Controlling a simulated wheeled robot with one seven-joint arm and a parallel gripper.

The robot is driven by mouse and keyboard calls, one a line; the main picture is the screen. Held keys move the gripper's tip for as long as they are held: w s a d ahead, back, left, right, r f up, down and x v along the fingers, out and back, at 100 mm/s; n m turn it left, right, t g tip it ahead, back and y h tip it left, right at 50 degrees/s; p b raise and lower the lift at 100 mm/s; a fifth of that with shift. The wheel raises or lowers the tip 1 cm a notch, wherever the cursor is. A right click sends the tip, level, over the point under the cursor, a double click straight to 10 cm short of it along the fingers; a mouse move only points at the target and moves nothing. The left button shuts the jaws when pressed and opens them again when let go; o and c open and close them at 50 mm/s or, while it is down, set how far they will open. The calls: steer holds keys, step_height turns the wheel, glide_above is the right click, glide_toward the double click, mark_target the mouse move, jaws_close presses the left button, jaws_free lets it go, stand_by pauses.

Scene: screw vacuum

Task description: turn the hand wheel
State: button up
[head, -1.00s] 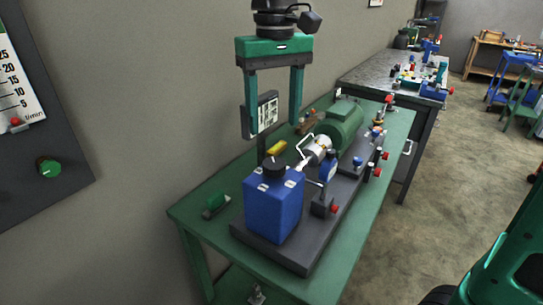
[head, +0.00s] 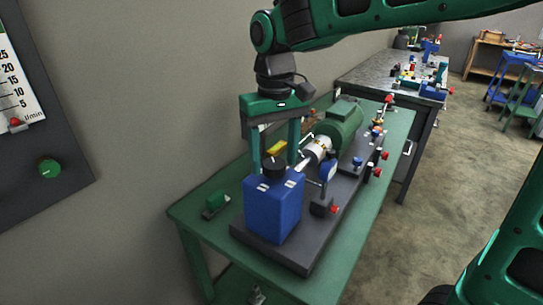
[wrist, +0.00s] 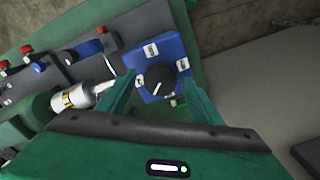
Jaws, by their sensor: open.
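The hand wheel (head: 274,168) is a round black knob on top of a blue box (head: 275,208). In the wrist view the hand wheel (wrist: 155,81) shows a white mark on its top, with white labels on the blue box around it. My gripper (head: 275,165) is open, fingers pointing down, over the blue box. In the wrist view my gripper (wrist: 159,80) has one finger to each side of the hand wheel, with gaps. I cannot tell how far down the fingers reach beside it.
The blue box stands on a dark base plate (head: 262,247) on a green table (head: 190,208). A green motor (head: 340,125), a silver coupling (head: 318,147) and several red and blue knobs lie behind it. A wall panel (head: 40,205) is at the left.

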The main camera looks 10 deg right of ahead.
steer(key=c, duration=1.1)
steer(key=shift+a, duration=0.1)
steer(key=shift+n, duration=0.3)
steer(key=n, duration=0.8)
steer(key=shift+d, duration=0.2)
